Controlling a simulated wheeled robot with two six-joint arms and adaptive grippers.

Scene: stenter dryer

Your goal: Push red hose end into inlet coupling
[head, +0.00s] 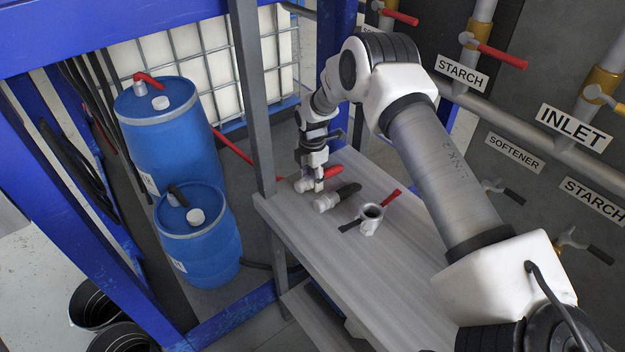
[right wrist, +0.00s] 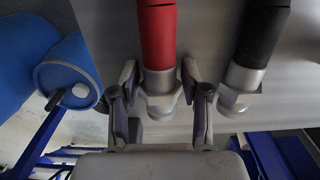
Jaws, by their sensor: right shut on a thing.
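The red hose end (head: 331,172) lies at the far left end of the grey bench, with a metal hex fitting at its tip. In the right wrist view the red hose (right wrist: 158,35) runs down into its fitting (right wrist: 160,98). My right gripper (head: 313,180) is shut on this hose end, a finger on each side of the fitting. A grey cup-shaped fitting (head: 371,215) with a red and a black lever stands upright on the bench; I cannot tell whether it is the inlet coupling. An INLET sign (head: 573,127) hangs on the pipework at right. My left gripper is not in view.
A black hose end (head: 347,190) with a metal fitting lies close beside the red one. Two blue drums (head: 170,130) stand left of the bench (head: 320,250). A grey post (head: 253,100) rises at the bench's left edge. The near bench top is clear.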

